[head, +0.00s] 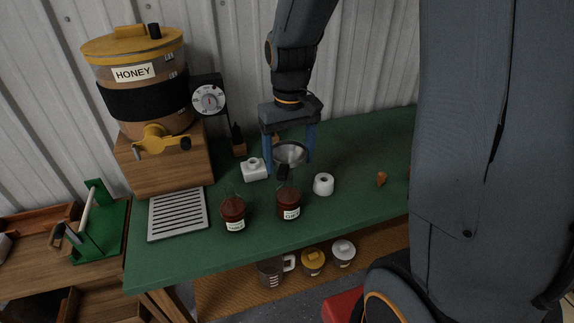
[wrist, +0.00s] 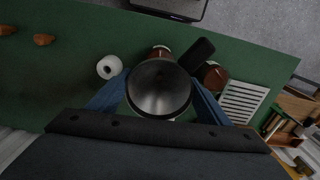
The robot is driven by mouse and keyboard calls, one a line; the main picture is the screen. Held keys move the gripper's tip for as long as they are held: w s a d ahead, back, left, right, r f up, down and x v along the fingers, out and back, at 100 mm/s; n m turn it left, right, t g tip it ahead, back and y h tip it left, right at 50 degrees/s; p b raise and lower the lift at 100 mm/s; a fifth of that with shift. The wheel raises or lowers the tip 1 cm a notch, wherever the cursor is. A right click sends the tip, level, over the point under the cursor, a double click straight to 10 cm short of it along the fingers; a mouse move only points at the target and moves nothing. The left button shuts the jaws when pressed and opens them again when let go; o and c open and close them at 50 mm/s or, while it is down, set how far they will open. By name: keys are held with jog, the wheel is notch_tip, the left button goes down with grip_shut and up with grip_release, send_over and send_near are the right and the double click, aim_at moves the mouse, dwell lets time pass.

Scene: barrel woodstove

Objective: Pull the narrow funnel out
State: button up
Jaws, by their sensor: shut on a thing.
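The funnel (head: 291,152) is a grey metal cone with a dark grip at its front. In the head view it is above the middle of the green table, just over and behind a jar of dark red contents (head: 289,205) with a white label. My gripper (head: 289,165) points down with one blue finger on each side of the funnel, shut on it. The wrist view looks down into the funnel's bowl (wrist: 159,90) between the fingers (wrist: 158,82). The spout is hidden, so I cannot tell whether it is inside the jar.
A second similar jar (head: 233,212) stands to the left. A white block (head: 254,169) and a white roll (head: 323,184) are close by. A honey tank (head: 138,85) on a wooden block and a slotted tray (head: 178,214) are at left. The table's right side is mostly clear.

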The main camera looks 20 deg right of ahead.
jog(key=shift+r, duration=0.15)
jog(key=shift+r+p, duration=1.35)
jog(key=shift+r, duration=0.1)
jog(key=shift+r+p, duration=1.3)
jog(key=shift+r, duration=0.15)
